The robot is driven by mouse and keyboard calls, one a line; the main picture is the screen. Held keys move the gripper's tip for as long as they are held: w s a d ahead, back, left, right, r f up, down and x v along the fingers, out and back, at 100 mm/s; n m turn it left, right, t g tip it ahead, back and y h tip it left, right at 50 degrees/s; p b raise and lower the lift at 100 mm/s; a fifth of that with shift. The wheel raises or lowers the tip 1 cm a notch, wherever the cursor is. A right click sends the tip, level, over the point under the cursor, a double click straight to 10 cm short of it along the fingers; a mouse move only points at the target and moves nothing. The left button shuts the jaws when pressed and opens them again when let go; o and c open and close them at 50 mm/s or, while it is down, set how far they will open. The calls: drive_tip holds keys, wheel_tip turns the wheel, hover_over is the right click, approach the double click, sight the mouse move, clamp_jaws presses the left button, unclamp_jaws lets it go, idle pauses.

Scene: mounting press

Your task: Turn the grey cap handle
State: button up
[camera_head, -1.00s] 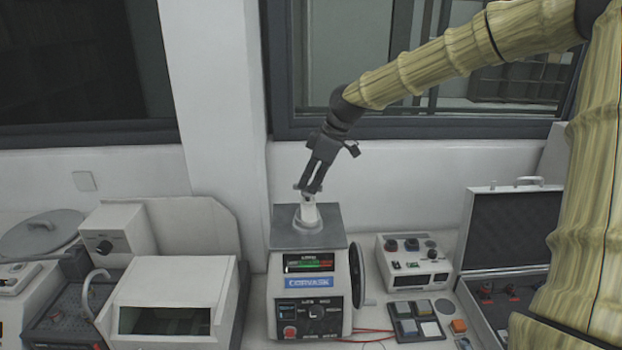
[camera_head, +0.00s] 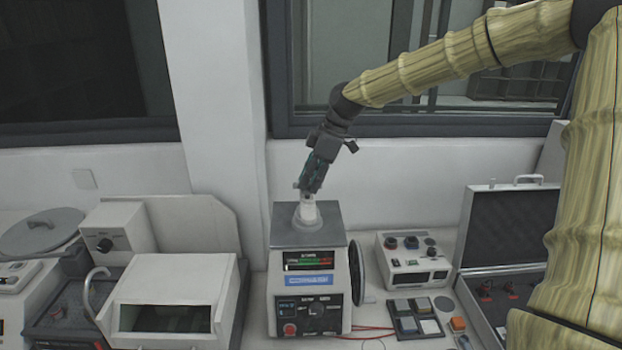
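The mounting press (camera_head: 312,290) is a boxy pale machine with a blue label and a dark front panel, standing in the middle of the bench. On its grey top sits a round grey cap (camera_head: 307,216) with a light upright stem. The cap handle (camera_head: 297,186) is at the top of the stem, and a small end of it shows left of my fingers. My gripper (camera_head: 309,188) points down onto the handle, with its fingertips around it. It looks shut on the handle; the fingers overlap in this view and hide most of it.
A white hooded machine (camera_head: 170,285) stands left of the press. A dark wheel (camera_head: 357,274) is on the press's right side.

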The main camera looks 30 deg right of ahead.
drive_tip(key=shift+w+d, duration=0.15)
drive_tip(key=shift+v, duration=3.6)
drive_tip(key=shift+d, duration=0.1)
